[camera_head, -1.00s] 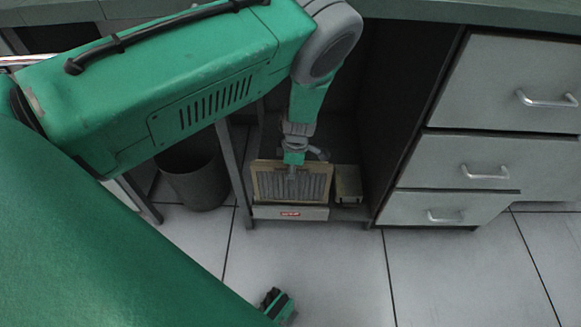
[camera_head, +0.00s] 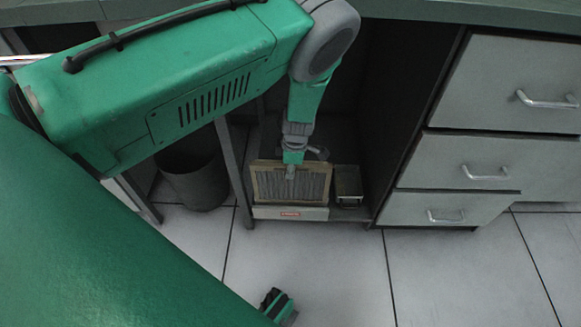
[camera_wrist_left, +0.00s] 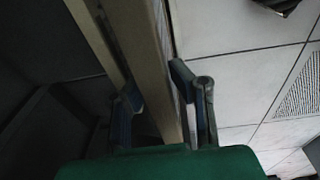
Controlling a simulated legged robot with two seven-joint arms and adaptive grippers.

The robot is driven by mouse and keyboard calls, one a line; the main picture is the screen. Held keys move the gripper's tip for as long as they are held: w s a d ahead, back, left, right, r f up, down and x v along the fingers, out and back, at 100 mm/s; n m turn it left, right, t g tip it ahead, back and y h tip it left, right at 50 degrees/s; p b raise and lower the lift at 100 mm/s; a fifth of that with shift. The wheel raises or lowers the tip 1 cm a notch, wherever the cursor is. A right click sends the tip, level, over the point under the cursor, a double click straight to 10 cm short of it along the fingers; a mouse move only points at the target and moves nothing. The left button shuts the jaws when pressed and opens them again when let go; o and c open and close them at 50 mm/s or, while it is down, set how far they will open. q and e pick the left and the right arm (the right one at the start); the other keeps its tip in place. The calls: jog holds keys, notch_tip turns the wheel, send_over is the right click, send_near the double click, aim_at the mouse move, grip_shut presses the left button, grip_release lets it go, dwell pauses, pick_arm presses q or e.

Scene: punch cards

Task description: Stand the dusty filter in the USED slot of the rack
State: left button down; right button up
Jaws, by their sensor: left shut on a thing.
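The dusty filter (camera_head: 290,185) is a framed pleated panel with a grey face and tan frame. My left gripper (camera_head: 290,172) is shut on the filter's top edge. In the left wrist view the filter's frame (camera_wrist_left: 158,60) runs between the two fingers (camera_wrist_left: 165,100). Whether the filter's lower edge sits inside a slot is hidden. My right gripper (camera_head: 278,303) shows only partly at the bottom edge.
A small metal box (camera_head: 348,184) is right of the filter on the low shelf. A dark bin (camera_head: 195,182) stands to the left, beyond a desk leg (camera_head: 234,175). Drawers (camera_head: 470,165) flank the right. The tiled floor (camera_head: 330,265) in front is clear.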

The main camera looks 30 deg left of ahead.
aim_at(290, 185)
dwell(0.4)
pick_arm(q)
jog(key=shift+f+b, duration=1.4)
jog(key=shift+f, duration=0.15)
jog(key=shift+f, duration=1.55)
jog(key=shift+f, duration=0.85)
jog(key=c, duration=0.9)
grip_release()
jog(key=shift+o, duration=0.2)
